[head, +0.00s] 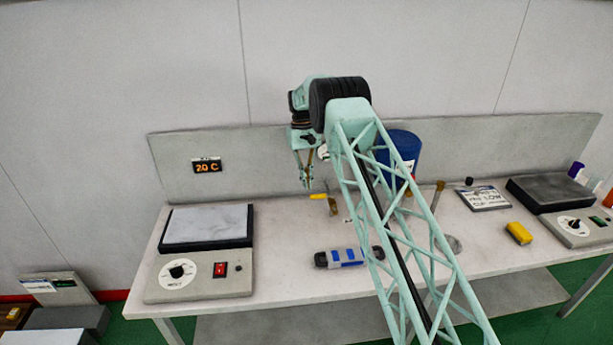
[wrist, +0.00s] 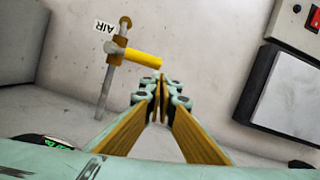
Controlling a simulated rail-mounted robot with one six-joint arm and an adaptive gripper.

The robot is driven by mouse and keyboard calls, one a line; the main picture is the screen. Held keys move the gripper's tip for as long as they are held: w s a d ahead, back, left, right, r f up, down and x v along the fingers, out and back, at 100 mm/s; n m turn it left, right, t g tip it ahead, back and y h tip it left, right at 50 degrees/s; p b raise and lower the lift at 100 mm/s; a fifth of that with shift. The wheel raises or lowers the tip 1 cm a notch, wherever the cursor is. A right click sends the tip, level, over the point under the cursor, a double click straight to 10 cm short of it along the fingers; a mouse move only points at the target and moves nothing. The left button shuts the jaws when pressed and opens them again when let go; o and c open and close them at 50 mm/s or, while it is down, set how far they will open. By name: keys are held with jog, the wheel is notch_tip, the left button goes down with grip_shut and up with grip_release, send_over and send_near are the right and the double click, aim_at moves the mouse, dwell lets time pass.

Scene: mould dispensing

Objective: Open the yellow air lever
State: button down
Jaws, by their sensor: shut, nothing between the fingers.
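The yellow air lever (wrist: 140,58) sticks out sideways from a brass valve on an upright grey pipe (wrist: 105,95), beside a small AIR label (wrist: 104,27). In the head view the yellow lever (head: 318,196) shows at the back of the bench, left of my arm. My gripper (wrist: 160,82) is shut and empty, with its fingertips just below and right of the lever's free end in the wrist view; whether they touch cannot be told. In the head view my gripper (head: 307,186) points down just above and left of the lever.
A hotplate (head: 205,250) stands at the bench's left and another (head: 560,205) at the right. A blue-and-grey cylinder (head: 345,258) lies near the middle. A temperature display (head: 207,166) is on the back panel.

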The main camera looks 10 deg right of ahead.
jog(key=shift+x, duration=1.05)
jog(key=shift+a, duration=0.1)
jog(key=shift+s+n, duration=0.25)
jog(key=shift+n, duration=0.05)
